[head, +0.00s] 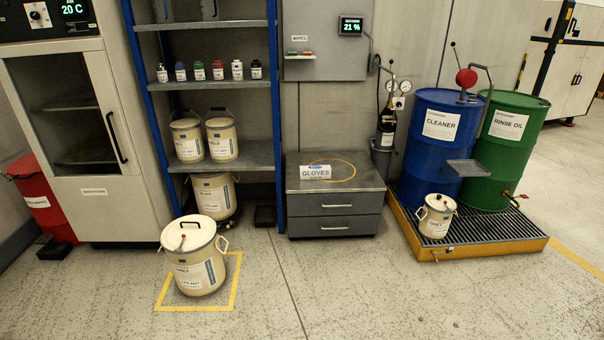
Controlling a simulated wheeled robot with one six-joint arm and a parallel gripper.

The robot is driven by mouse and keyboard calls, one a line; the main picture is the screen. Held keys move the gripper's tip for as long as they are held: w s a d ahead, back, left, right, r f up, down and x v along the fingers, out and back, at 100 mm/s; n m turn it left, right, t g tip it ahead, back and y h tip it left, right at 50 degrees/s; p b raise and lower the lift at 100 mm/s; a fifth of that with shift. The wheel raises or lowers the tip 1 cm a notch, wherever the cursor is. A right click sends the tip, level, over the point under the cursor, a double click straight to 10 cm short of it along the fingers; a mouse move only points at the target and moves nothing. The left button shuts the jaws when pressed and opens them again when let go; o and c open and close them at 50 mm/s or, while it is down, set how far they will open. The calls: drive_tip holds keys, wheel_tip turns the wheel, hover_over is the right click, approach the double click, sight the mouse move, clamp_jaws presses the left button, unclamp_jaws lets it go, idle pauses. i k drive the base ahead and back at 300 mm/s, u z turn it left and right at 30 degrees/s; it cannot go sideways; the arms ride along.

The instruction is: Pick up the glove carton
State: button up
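The glove carton (316,172) is a small white box with a blue patch on top and "GLOVES" printed on its front. It sits upright on the left part of the top of a low grey drawer cabinet (362,185), in the middle of the head view. A yellow ring outline is marked on the cabinet top around and behind the carton's right side. Nothing covers the carton's front. My gripper is not in this view.
A cream lidded pail (196,262) stands on the floor in a yellow square, front left. Blue-posted shelves (281,110) rise left of the cabinet. A drum pallet (480,242) with blue and green drums stands right. The floor before the cabinet is clear.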

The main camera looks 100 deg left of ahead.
sight(315, 172)
drive_tip(key=k, duration=1.05)
drive_tip(key=u, duration=1.95)
drive_tip(key=i, duration=2.15)
drive_tip(key=u, duration=1.85)
drive_tip(key=i, duration=2.6)
drive_tip(key=z, duration=0.45)
